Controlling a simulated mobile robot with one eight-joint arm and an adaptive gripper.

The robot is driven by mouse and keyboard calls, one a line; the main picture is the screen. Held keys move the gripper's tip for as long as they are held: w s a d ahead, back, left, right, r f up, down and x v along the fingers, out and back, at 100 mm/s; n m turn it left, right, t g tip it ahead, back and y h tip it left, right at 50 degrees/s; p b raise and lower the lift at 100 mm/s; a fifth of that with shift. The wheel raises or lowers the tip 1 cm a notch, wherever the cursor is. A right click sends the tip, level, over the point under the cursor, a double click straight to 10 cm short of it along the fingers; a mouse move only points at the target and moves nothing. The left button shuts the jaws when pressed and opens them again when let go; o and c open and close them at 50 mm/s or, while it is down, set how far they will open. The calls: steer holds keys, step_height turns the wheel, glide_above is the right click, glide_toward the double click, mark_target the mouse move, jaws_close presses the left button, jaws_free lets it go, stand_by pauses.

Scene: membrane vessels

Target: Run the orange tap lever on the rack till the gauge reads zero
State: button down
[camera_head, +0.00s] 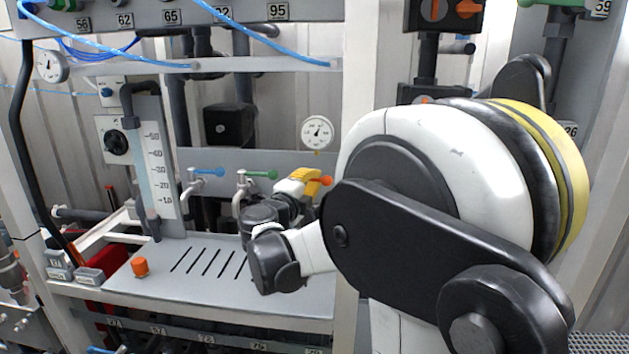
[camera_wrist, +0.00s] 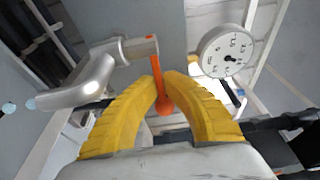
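The orange tap lever (camera_wrist: 154,65) hangs from a grey metal tap (camera_wrist: 90,80) in the wrist view, with a ball at its end. My gripper's yellow fingers (camera_wrist: 161,80) converge on either side of the lever, closed in on it near the ball. In the head view only the orange knob (camera_head: 326,181) shows, beside my gripper (camera_head: 312,182); the rest of that tap is hidden behind my arm. The round white gauge (camera_head: 317,132) is just above; it also shows in the wrist view (camera_wrist: 226,50). Its dial is too small to read exactly.
A blue-lever tap (camera_head: 206,172) and a green-lever tap (camera_head: 260,174) stand left of my gripper. Below is a grey slotted shelf (camera_head: 180,292) with an orange knob (camera_head: 140,267) on it. A white rack post (camera_head: 350,90) stands close to my arm.

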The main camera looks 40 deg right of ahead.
steer(key=c, duration=1.6)
jaws_free()
steer(key=shift+o, duration=0.2)
steer(key=v, duration=1.2)
